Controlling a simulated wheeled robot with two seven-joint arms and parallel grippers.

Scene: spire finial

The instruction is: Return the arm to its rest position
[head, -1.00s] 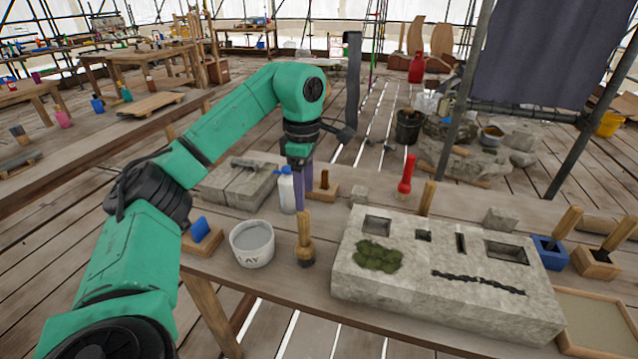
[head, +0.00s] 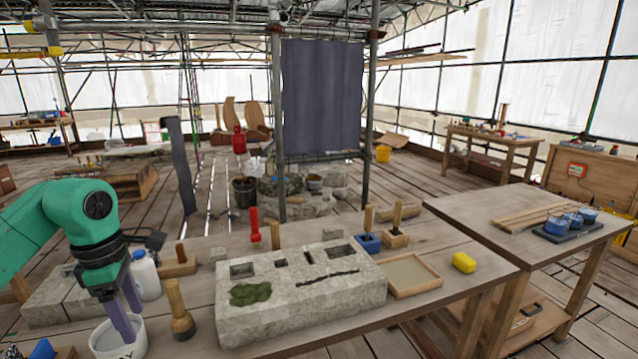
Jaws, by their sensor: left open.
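My left arm comes in from the left, and its gripper (head: 122,310) points down with its two purple fingers apart and nothing between them. In the picture the fingers overlap the rim of the white clay bucket (head: 108,345); I cannot tell whether they are above it or behind it. A white bottle (head: 146,276) stands just right of the gripper. A wooden-handled brush (head: 179,312) stands upright to its right. The stone block (head: 338,301) with several recesses, a green moss patch (head: 250,293) and a dark crack lies further right. My right gripper is not in view.
Right of the block are a shallow wooden tray (head: 418,289), a yellow sponge (head: 464,262) and two brushes in holders. A red bottle (head: 254,226) stands behind the block. A second table (head: 510,239) holds boards and blue cups. A grey curtain (head: 322,98) hangs behind.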

